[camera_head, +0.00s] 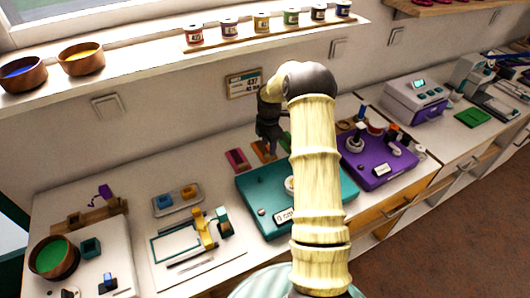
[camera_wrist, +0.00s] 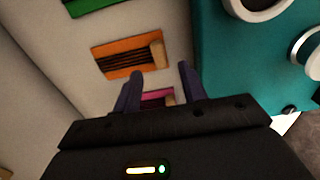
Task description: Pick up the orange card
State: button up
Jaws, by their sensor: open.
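The orange card (camera_wrist: 125,58) lies flat on the pale counter in the wrist view, with dark stripes and a tan block at its right end. It also shows in the head view (camera_head: 261,153), partly hidden by my gripper (camera_head: 270,142). In the wrist view my gripper (camera_wrist: 160,72) is open, with nothing held. A pink card (camera_wrist: 157,97) shows between and behind the fingers there, partly hidden. The orange card lies just beyond the fingertips, mostly to the left. A green card (camera_wrist: 92,4) is cut off at the top edge.
A teal board (camera_head: 255,190) stands close to the cards, at the right in the wrist view. A purple board (camera_head: 378,160) stands farther right. The wall with a small sign (camera_head: 244,83) and a shelf with spools (camera_head: 262,22) rise behind the cards.

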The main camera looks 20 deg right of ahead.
aim_at(268, 155)
notch_tip(268, 155, down, 4)
jog(key=shift+f+p, duration=0.25)
jog(key=shift+p, duration=0.15)
grip_shut()
